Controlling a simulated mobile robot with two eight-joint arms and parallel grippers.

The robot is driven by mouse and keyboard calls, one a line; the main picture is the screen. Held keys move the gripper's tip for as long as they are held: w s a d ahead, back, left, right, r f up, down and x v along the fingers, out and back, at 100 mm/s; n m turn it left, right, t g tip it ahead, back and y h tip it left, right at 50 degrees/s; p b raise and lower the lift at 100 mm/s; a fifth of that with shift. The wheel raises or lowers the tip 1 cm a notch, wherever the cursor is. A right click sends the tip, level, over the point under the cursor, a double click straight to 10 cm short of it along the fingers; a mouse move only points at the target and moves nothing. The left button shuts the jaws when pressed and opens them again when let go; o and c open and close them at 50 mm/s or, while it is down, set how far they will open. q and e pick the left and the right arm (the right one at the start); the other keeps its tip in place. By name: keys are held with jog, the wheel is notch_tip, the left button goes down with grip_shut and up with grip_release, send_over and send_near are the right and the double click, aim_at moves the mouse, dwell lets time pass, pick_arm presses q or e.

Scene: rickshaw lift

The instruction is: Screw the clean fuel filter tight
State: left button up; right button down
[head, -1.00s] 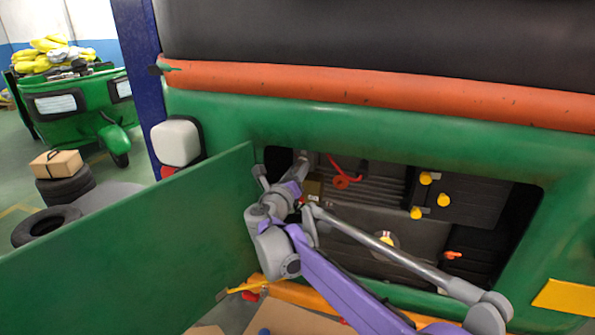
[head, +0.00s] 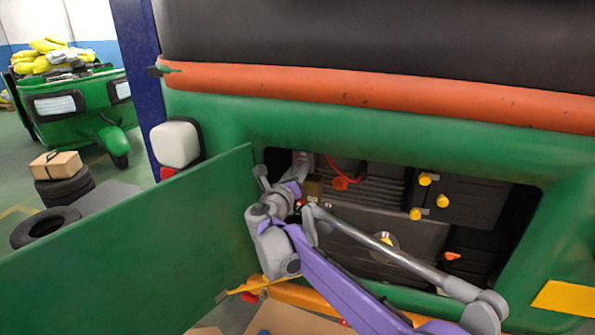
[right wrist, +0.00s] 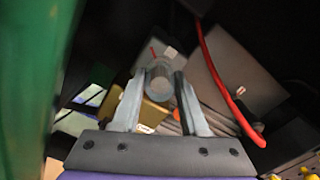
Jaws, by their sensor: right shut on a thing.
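The fuel filter, a grey, partly see-through cylinder (right wrist: 159,82), sits between the two fingers of my right gripper (right wrist: 158,78) in the right wrist view. The fingers are shut on its sides. In the head view my right gripper (head: 302,163) reaches into the upper left of the engine bay, where the filter itself cannot be made out. How far the filter is screwed in cannot be seen. My left gripper is not in view.
A green open door (head: 130,240) stands left of the bay. A red hose (right wrist: 218,75) runs right of the gripper. Yellow caps (head: 442,200) sit on a dark block at the right. The bay's green rim (head: 400,135) bounds the opening.

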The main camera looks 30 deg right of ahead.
jog(key=m+p, duration=0.1)
jog(key=m, duration=0.1)
jog(key=shift+r+m, duration=0.15)
jog(key=shift+m, duration=0.25)
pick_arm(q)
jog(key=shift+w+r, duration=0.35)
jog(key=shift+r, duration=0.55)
pick_arm(e)
jog(key=shift+m, duration=0.5)
jog(key=m+p, duration=0.1)
jog(key=m, duration=0.1)
jog(key=shift+m, duration=0.3)
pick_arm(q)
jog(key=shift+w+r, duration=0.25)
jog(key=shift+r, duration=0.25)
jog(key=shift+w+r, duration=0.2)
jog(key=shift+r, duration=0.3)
pick_arm(e)
jog(key=shift+m, duration=0.7)
